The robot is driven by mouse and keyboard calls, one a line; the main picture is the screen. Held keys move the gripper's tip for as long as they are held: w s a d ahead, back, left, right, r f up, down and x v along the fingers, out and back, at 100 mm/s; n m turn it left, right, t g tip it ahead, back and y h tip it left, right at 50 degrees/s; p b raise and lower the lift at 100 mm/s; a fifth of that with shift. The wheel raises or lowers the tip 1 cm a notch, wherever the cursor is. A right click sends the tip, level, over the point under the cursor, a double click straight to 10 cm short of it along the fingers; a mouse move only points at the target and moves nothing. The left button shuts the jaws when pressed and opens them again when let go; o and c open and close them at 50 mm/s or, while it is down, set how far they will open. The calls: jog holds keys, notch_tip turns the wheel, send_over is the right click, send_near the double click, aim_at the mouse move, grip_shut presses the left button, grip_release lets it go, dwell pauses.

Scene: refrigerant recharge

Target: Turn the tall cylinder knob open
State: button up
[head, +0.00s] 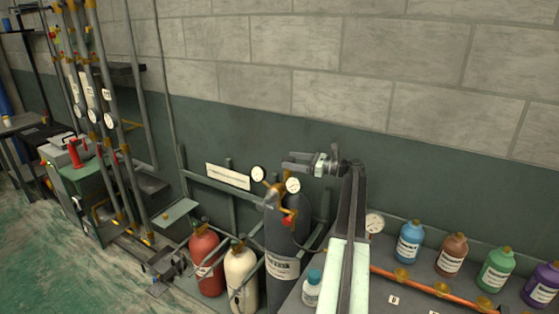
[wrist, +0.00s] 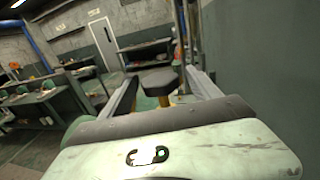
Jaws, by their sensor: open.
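My gripper (head: 291,162) is above the cylinder top, pointing left, open and empty. In the wrist view its two fingers are spread apart, and a dark flat-topped part (wrist: 158,80) with yellow below it shows between them. I cannot tell whether that part is a gauge or the knob.
A red cylinder (head: 206,262) and a cream cylinder (head: 241,277) stand left of the tall one, by a metal rack. Several coloured bottles (head: 452,254) and an orange pipe (head: 428,284) are on the bench at right. A wall is close behind.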

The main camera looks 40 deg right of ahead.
jog(key=x, duration=0.5)
jog(key=c, duration=1.4)
jog(key=n+g+y, duration=0.1)
jog(key=y, duration=0.1)
jog(key=n+g+y, duration=0.1)
jog(key=n+g, duration=0.1)
jog(key=s+a+n+g+y, duration=0.1)
jog(key=y, duration=0.1)
jog(key=shift+n+y, duration=0.3)
jog(key=shift+d, duration=0.1)
jog(key=o, duration=1.4)
